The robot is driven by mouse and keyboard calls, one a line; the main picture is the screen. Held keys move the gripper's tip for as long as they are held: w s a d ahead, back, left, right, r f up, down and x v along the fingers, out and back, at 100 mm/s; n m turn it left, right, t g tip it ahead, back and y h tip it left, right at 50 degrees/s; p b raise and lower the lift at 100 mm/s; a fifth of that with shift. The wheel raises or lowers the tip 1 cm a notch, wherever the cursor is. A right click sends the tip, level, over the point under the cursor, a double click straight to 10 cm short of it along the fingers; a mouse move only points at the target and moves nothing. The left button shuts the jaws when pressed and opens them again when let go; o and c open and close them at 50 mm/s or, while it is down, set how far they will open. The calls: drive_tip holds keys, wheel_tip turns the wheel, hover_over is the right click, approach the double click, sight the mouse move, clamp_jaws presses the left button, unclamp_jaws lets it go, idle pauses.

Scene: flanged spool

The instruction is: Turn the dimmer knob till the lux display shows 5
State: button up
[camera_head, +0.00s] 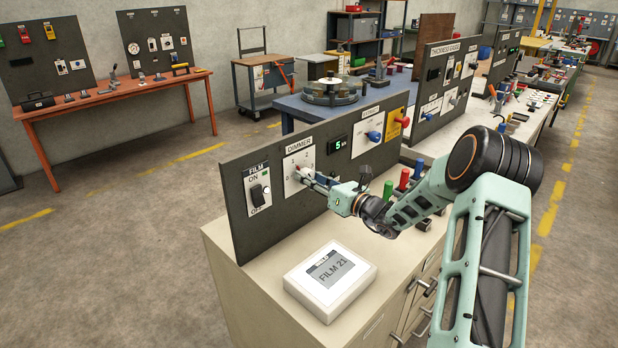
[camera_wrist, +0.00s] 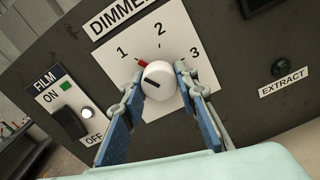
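The dimmer knob (camera_wrist: 158,80) is white with a black mark and a red pointer (camera_wrist: 142,63). It sits on a white plate (camera_head: 301,163) numbered 1, 2 and 3, under the DIMMER label. In the head view my gripper (camera_head: 311,181) reaches the plate and mostly hides the knob. The small display (camera_head: 337,145) right of the plate shows a green 5.
A FILM switch (camera_head: 260,193) with a lit lamp is left of the dimmer. A white box (camera_head: 330,280) reading FILM 21 lies on the bench. Coloured upright handles (camera_head: 404,179) stand right of my gripper. A blue knob (camera_head: 374,136) and a red knob (camera_head: 402,119) are farther along the panel.

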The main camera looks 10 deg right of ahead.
drive_tip(key=o, duration=0.4)
drive_tip(key=v, duration=1.2)
